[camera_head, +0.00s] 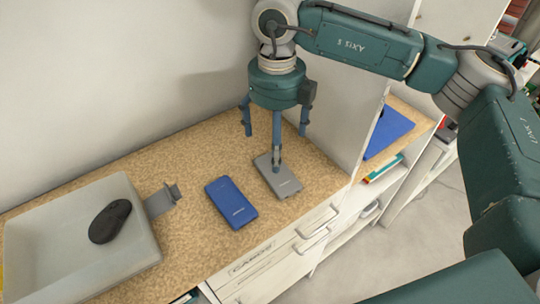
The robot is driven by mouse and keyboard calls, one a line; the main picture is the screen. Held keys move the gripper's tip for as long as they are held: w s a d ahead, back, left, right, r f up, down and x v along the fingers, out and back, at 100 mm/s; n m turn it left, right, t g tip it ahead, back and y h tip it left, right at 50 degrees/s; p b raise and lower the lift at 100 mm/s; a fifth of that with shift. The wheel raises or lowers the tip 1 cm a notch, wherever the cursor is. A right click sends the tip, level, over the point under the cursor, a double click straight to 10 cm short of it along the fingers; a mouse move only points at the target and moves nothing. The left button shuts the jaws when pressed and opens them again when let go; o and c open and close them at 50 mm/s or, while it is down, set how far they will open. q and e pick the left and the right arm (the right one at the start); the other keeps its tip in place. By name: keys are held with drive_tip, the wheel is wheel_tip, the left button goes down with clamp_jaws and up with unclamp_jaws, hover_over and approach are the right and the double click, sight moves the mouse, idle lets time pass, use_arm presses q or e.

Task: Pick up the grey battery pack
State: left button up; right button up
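The grey battery pack (288,186) lies flat on the cork-coloured shelf top, near its front edge. My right gripper (275,146) points straight down above and slightly behind the pack. Its three blue-grey fingers are spread open with nothing between them. The nearest finger overlaps the far part of the pack in the picture and hides a little of it; I cannot tell whether it touches. My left gripper is not in view.
A blue battery pack (231,203) lies just left of the grey one. A grey-white bin (140,238) holding a black mouse (110,221) stands at the left. A wall (110,80) rises behind, and an upright panel (366,125) stands to the right.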

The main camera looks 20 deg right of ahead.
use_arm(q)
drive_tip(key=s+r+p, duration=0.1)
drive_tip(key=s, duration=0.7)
use_arm(e)
hover_over(273, 176)
drive_tip(key=f, duration=0.4)
drive_tip(key=shift+s+d+f, duration=0.15)
drive_tip(key=shift+s+d, duration=0.05)
drive_tip(key=shift+d, duration=0.2)
drive_tip(key=shift+w+f+p, duration=0.1)
drive_tip(key=shift+f+p, duration=0.2)
drive_tip(key=f, duration=0.1)
drive_tip(key=f+p, duration=0.2)
drive_tip(key=f, duration=0.1)
drive_tip(key=shift+a+f, duration=0.1)
drive_tip(key=shift+a, duration=0.25)
drive_tip(key=shift+w+f, duration=0.1)
drive_tip(key=shift+f, duration=0.35)
drive_tip(key=shift+c, duration=0.2)
drive_tip(key=c, duration=1.3)
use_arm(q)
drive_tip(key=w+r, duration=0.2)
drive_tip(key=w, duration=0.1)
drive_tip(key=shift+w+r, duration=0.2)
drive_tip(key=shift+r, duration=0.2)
use_arm(e)
drive_tip(key=shift+c, duration=0.5)
